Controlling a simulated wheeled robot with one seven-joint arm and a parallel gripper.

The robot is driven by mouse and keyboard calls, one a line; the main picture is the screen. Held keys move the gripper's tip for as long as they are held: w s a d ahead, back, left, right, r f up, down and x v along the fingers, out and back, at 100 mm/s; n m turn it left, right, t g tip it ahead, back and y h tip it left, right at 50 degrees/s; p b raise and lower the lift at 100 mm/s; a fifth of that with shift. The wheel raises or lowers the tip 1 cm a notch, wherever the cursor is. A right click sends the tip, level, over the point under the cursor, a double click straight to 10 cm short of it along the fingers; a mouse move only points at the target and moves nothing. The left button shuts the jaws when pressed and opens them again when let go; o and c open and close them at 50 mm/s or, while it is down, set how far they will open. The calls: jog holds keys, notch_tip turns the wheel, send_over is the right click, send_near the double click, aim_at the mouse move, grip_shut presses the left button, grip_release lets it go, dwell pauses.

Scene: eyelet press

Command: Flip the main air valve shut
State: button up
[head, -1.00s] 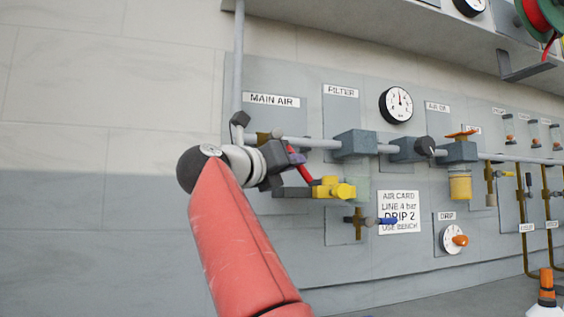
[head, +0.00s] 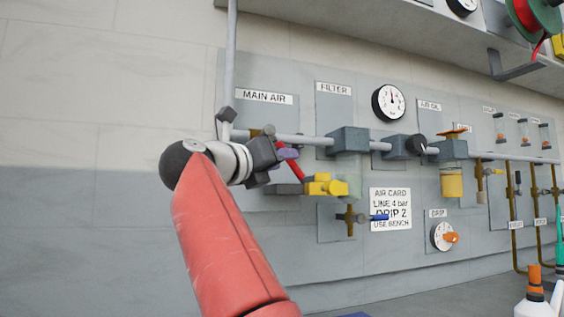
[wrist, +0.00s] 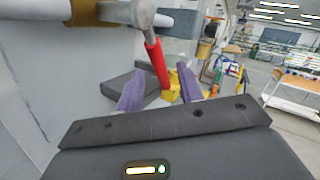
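The main air valve sits on the grey pipe below the MAIN AIR label (head: 264,97). Its red lever (head: 292,167) slants down and to the right from the pipe. In the wrist view the red lever (wrist: 157,62) hangs from a round grey pivot (wrist: 143,14). My gripper (wrist: 160,82) has its two purple fingers spread, with the lever's lower end showing between them. I cannot tell whether a finger touches it. In the head view my gripper (head: 287,153) is at the lever, and its dark body hides most of the valve.
A yellow fitting (head: 325,186) sits just right of the lever, with a dark grey block (wrist: 130,86) beside it. The filter (head: 347,140), a gauge (head: 388,102) and a blue-handled valve (head: 379,217) are further right. The wall left of the panel is bare.

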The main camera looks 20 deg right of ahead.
jog(key=v, duration=0.6)
jog(key=shift+s+a+b, duration=0.15)
jog(key=shift+a+b, duration=0.05)
jog(key=shift+b, duration=0.25)
